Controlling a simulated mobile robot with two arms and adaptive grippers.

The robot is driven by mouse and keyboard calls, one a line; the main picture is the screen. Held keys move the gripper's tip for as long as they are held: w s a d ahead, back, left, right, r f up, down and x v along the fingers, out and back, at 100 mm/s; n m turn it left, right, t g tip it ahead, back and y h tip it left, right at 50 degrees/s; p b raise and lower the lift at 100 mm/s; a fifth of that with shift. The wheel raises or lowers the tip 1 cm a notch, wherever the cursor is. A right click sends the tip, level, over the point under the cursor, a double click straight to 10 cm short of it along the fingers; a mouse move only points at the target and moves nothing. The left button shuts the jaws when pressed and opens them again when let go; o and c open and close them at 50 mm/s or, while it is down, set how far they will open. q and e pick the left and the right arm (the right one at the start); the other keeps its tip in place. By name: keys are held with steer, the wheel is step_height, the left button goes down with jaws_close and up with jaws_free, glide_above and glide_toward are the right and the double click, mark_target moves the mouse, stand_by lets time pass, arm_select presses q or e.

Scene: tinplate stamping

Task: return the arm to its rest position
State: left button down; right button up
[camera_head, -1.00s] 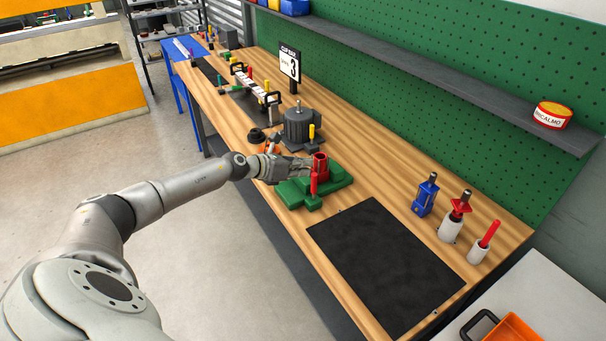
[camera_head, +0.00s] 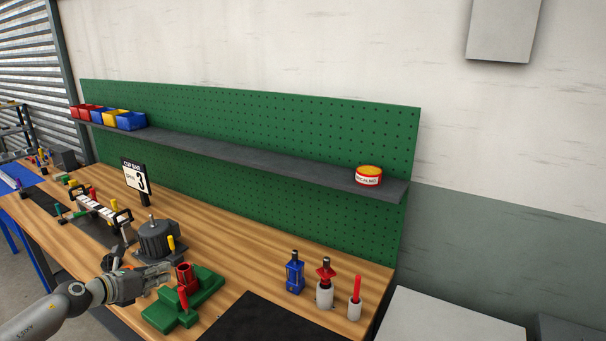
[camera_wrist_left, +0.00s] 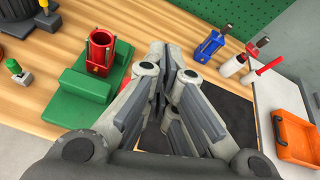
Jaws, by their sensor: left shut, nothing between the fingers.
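My left arm comes in from the lower left of the head view. Its left gripper (camera_head: 160,283) is at the left side of the green fixture (camera_head: 207,293), near the red cylinder (camera_head: 184,275) that stands on it. In the left wrist view the left gripper (camera_wrist_left: 168,66) has its fingers together with nothing between them. There the red cylinder (camera_wrist_left: 101,52) and the green fixture (camera_wrist_left: 78,108) lie to the left, apart from the fingers. My right gripper is in neither view.
A grey motor (camera_head: 154,240) stands behind the gripper. A black mat (camera_head: 265,322) lies right of the fixture, with a blue tool (camera_head: 293,273) and white-based red tools (camera_head: 325,292) beyond. The shelf (camera_head: 250,153) holds a tin (camera_head: 369,176). An orange tray (camera_wrist_left: 292,136) shows at right.

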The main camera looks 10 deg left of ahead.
arm_select(q)
steer(key=s+d+f+n+t+y, duration=0.2)
steer(key=s+d+n, duration=0.1)
steer(key=d+n, duration=0.55)
steer(key=s+d+f+n+t+y, duration=0.1)
steer(key=s+d+f+n+t, duration=0.1)
steer(key=d+n, duration=0.65)
steer(key=s+d+f+n+g, duration=0.35)
steer(key=s+n, duration=0.25)
steer(key=s, duration=0.5)
steer(key=s+d+f+n+g+y, duration=0.15)
steer(key=s+n+g, duration=0.4)
steer(key=s, duration=0.55)
steer(key=s+d+f+n+g, duration=0.35)
steer(key=s+n, duration=0.35)
steer(key=s, duration=0.5)
step_height(320, 180, down, 33)
steer(key=s+g+b, duration=0.2)
steer(key=b, duration=0.4)
steer(key=s+a+f+b, duration=0.3)
steer(key=s+f+b, duration=0.1)
steer(key=s+f, duration=1.2)
step_height(320, 180, down, 4)
steer(key=shift+r+g, duration=0.15)
steer(key=shift+g, duration=0.3)
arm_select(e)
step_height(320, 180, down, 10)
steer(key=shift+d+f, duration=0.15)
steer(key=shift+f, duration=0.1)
